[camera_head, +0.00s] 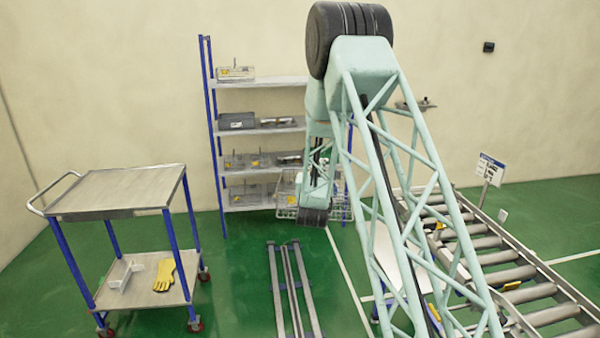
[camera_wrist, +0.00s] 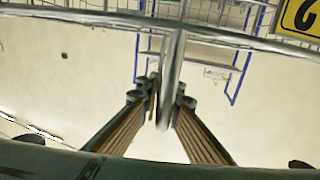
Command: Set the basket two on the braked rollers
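A wire basket (camera_head: 286,196) hangs in the air at the end of my arm, in front of the shelf rack, partly hidden by my arm. In the wrist view its wire wall and rim (camera_wrist: 215,36) cross the top, with a yellow plate (camera_wrist: 302,18) bearing a black character that is cut off. My gripper (camera_wrist: 168,98) has both fingers close in on a grey bar (camera_wrist: 172,65) of the basket. In the head view my wrist hides the fingers. The roller conveyor (camera_head: 540,291) stands at the right, partly behind my arm; I cannot tell which rollers are braked.
A shelf rack (camera_head: 262,83) with trays and baskets stands by the back wall. A steel cart (camera_head: 118,190) with a yellow glove (camera_head: 164,275) is at the left. Floor rails (camera_head: 296,290) run in the middle. A sign (camera_head: 490,168) stands beside the conveyor.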

